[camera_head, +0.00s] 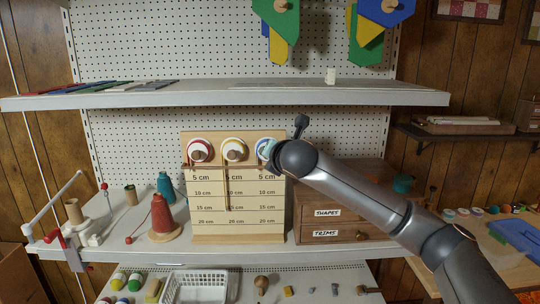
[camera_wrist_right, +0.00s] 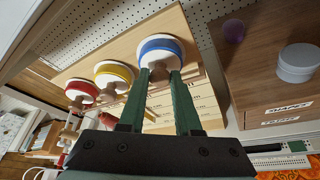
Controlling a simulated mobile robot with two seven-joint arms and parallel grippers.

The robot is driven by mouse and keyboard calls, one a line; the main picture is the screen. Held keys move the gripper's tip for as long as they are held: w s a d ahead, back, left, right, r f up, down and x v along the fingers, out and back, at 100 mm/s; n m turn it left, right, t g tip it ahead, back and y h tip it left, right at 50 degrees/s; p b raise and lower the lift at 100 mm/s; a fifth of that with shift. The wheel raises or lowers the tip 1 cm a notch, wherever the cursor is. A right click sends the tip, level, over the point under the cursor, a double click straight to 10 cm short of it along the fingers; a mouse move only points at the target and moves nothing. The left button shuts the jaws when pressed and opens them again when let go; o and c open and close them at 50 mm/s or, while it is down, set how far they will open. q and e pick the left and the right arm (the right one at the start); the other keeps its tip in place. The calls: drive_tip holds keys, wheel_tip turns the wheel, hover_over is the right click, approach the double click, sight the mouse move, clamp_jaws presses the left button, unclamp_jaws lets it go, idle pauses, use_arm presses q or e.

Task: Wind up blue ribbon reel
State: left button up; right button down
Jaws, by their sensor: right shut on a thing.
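The blue reel (camera_head: 264,147) is the right one of three reels on an upright wooden measuring board (camera_head: 235,240). In the head view my right arm partly covers it. In the right wrist view the blue reel (camera_wrist_right: 161,44) shows as a white disc with a blue rim and a wooden knob. My right gripper (camera_wrist_right: 159,75) is shut on that knob, its two green fingers on either side. A red-rimmed reel (camera_head: 200,150) and a yellow-rimmed reel (camera_head: 234,149) sit to its left. I cannot make out any hanging blue ribbon. My left gripper is not in view.
A wooden drawer box (camera_head: 340,225) marked SHAPES and TRIMS stands right of the board, below my arm. Left are a red thread cone (camera_head: 162,216), a teal cone (camera_head: 165,187) and a white winder (camera_head: 75,215). An upper shelf (camera_head: 230,95) runs above.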

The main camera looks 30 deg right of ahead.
drive_tip(key=c, duration=0.6)
unclamp_jaws()
drive_tip(key=b+v, duration=0.1)
drive_tip(key=v, duration=1.1)
drive_tip(key=shift+s+a+r+b, duration=0.1)
drive_tip(key=shift+s+a+b, duration=0.05)
drive_tip(key=shift+s+b, duration=0.15)
drive_tip(key=shift+w, duration=0.1)
